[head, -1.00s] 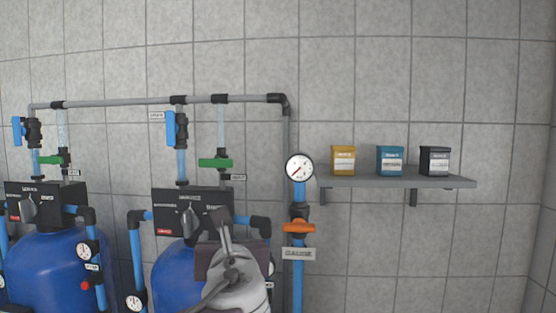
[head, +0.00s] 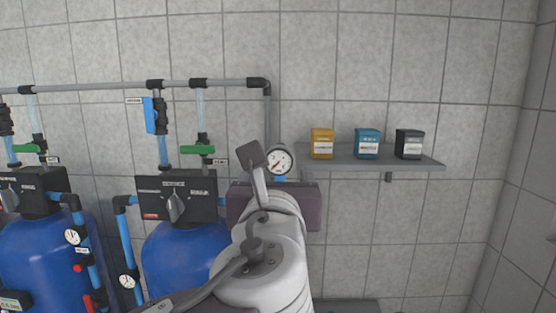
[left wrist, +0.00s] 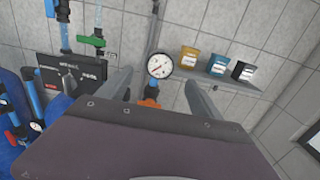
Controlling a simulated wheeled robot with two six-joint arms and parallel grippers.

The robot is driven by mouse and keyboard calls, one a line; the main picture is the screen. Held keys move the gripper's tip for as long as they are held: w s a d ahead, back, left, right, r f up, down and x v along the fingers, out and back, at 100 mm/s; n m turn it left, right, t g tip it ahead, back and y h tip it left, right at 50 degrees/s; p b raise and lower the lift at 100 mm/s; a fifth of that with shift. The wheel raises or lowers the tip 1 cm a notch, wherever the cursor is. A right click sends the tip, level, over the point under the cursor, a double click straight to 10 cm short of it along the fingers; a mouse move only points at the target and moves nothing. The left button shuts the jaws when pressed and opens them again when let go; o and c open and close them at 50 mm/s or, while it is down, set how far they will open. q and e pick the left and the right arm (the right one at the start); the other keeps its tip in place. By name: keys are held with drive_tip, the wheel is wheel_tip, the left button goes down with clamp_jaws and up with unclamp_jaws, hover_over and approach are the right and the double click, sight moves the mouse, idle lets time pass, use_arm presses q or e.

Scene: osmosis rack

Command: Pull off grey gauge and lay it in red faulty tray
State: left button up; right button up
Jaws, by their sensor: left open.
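The grey-rimmed round gauge (head: 279,160) with a white dial sits on top of the blue vertical pipe at the wall. It also shows in the left wrist view (left wrist: 159,65), between and beyond the two fingers. My left gripper (head: 262,165) is open and empty in front of the pipe. In the left wrist view its fingers (left wrist: 150,92) stand wide apart and do not touch the gauge. In the head view my arm hides the pipe below the gauge, the orange valve and the label. I see no red tray in these frames. My right gripper is not in view.
A wall shelf (head: 400,164) with a yellow box (head: 322,144), a blue box (head: 367,144) and a black box (head: 409,145) is right of the gauge. Blue tanks (head: 180,252) with pipes and smaller gauges stand at left. An orange valve (left wrist: 149,103) is below the gauge.

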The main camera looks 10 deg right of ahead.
sight(279, 164)
use_arm(q)
drive_tip(key=p+x, duration=0.2)
drive_tip(key=x, duration=0.7)
drive_tip(key=shift+p, duration=0.35)
idle(0.7)
clamp_jaws()
drive_tip(key=shift+s+f, duration=0.1)
drive_tip(key=shift+s, duration=0.1)
drive_tip(key=shift+b+v, duration=0.3)
drive_tip(key=shift+v, duration=0.65)
drive_tip(key=shift+s+a, duration=0.15)
drive_tip(key=shift+s, duration=0.3)
drive_tip(key=shift+b+v, duration=0.6)
drive_tip(key=shift+v, duration=0.9)
